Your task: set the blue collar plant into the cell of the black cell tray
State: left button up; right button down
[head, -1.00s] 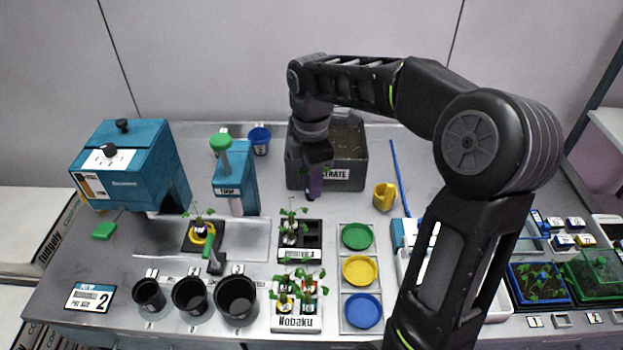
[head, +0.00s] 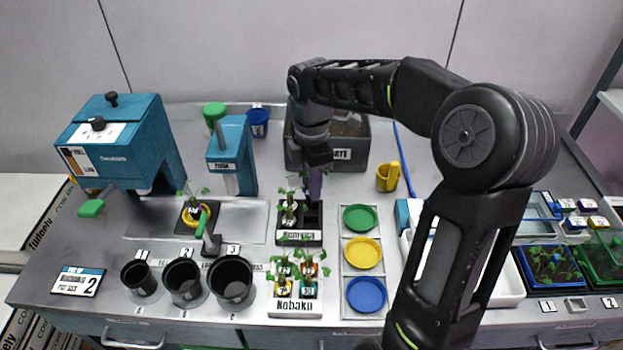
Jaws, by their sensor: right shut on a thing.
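My right gripper (head: 315,184) reaches down from above, shut on a small green-leafed plant (head: 306,177) at the back right of the black cell tray (head: 301,240). The fingers hide most of this plant, and I cannot make out its collar colour. Its lower end is close over or at the tray's back right cell; I cannot tell whether it touches. Another plant (head: 289,215) stands in the left part of the black cell tray. The tray's front right part looks empty. My left gripper is not in view.
A labelled white holder (head: 296,308) with several plants stands in front of the tray. Green (head: 359,218), yellow (head: 363,253) and blue (head: 366,294) dishes stand to the right. A dark substrate bin (head: 350,160) is behind. Black pots (head: 232,281) stand front left.

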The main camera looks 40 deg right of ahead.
jog(key=shift+f+b, duration=1.3)
jog(key=shift+f, duration=1.1)
jog(key=c, duration=1)
grip_release()
notch_tip(320, 180, up, 3)
jog(key=p, duration=0.2)
jog(key=shift+p, duration=0.35)
notch_tip(320, 180, up, 6)
jog(key=p, duration=0.5)
